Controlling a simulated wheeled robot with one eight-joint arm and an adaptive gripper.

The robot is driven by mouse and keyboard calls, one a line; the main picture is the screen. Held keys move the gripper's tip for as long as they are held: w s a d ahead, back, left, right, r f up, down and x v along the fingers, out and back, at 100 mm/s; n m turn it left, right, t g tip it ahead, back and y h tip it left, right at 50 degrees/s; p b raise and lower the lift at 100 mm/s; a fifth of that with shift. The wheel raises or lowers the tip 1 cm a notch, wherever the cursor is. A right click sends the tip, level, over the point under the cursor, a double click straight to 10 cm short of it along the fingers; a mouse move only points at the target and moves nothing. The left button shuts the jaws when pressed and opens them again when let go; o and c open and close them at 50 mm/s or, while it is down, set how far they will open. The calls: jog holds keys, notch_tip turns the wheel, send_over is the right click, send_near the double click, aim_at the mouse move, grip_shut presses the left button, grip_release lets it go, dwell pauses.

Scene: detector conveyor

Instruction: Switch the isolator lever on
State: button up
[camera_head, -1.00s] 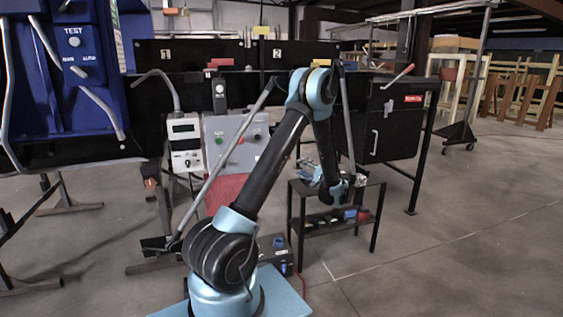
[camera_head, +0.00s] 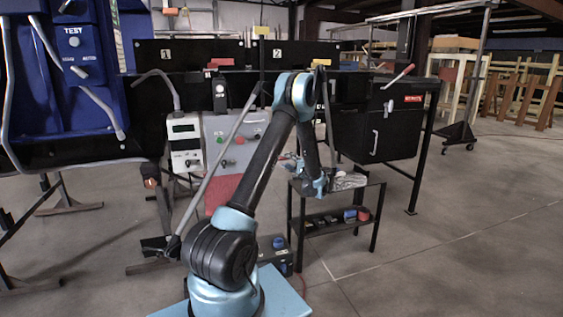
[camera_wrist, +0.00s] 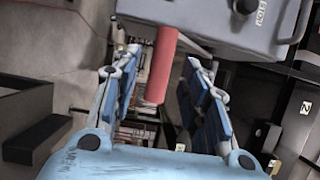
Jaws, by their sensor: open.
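In the wrist view a thick red handle (camera_wrist: 161,65) extends from beside a grey box (camera_wrist: 220,20). I take it as the isolator lever's grip. My gripper (camera_wrist: 158,85) is open, with its blue-padded fingers on either side of the picture around the red handle's lower end. The frames do not clearly show contact. In the head view my gripper is small and partly hidden near my wrist. A red-tipped lever (camera_head: 398,75) stands out from the upper part of a black cabinet (camera_head: 390,128); I cannot tell whether it is the same handle.
A grey panel with buttons (camera_head: 234,135) and a white meter box (camera_head: 185,140) stand behind my arm. A small black table (camera_head: 370,183) holds items at right. A blue test cabinet (camera_head: 75,70) is at left.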

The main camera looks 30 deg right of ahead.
jog(key=shift+w+a, duration=0.2)
jog(key=shift+w, duration=0.95)
jog(key=shift+w+a, duration=0.15)
jog(key=shift+w, duration=0.95)
grip_shut()
